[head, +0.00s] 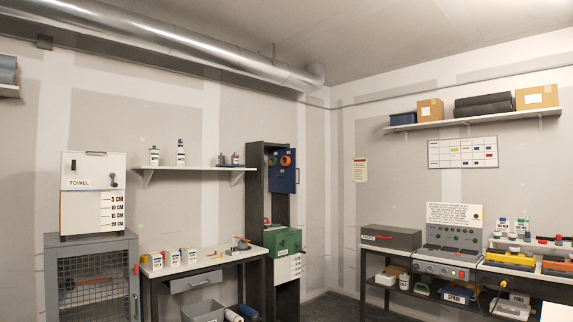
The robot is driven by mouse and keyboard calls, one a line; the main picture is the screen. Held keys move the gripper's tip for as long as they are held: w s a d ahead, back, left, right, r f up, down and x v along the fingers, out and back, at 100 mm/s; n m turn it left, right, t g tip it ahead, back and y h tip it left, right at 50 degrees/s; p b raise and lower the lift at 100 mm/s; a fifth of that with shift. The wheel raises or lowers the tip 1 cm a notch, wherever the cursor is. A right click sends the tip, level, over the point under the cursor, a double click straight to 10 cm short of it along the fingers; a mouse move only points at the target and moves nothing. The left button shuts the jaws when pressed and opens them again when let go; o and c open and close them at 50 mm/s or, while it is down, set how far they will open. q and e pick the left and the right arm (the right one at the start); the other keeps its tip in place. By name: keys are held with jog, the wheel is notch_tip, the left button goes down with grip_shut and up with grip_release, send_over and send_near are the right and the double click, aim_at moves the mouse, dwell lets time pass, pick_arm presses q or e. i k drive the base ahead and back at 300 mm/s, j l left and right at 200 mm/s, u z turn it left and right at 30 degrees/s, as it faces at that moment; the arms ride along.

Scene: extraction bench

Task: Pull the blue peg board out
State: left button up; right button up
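A blue board (283,181), which looks like the peg board, stands upright in the upper part of a tall dark cabinet (255,200). An orange round item (286,161) and smaller items are at its upper part. It is far off and small, so its pegs and any handle cannot be made out. A green box or drawer front (283,242) is lower in the same cabinet. Neither of my grippers is in view.
A workbench (215,262) with small containers stands left of the cabinet, and a grey mesh cage (92,280) further left. A long bench with boxes and devices (455,250) is along the right wall. Dark floor (340,307) shows between them.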

aim_at(281, 179)
jog(key=i+j, duration=0.2)
jog(key=j, duration=0.15)
jog(key=i+j+u, duration=0.1)
jog(key=j, duration=0.25)
jog(key=i+j+z, duration=0.2)
jog(key=i+j, duration=0.15)
jog(key=i, duration=0.3)
jog(key=i+j+z, duration=0.2)
jog(key=i+j, duration=0.3)
jog(key=i+l+z, duration=0.2)
jog(key=i+z, duration=0.15)
jog(key=i, duration=0.2)
jog(key=i+z, duration=0.4)
jog(key=i, duration=0.2)
jog(key=i+j+z, duration=0.1)
jog(key=i+z, duration=0.25)
jog(key=i, duration=0.2)
jog(key=i+u, duration=0.15)
jog(key=i, duration=0.5)
jog(key=i+l+u, duration=0.1)
jog(key=i, duration=0.5)
jog(key=i+l+u, duration=0.15)
jog(key=i, duration=0.5)
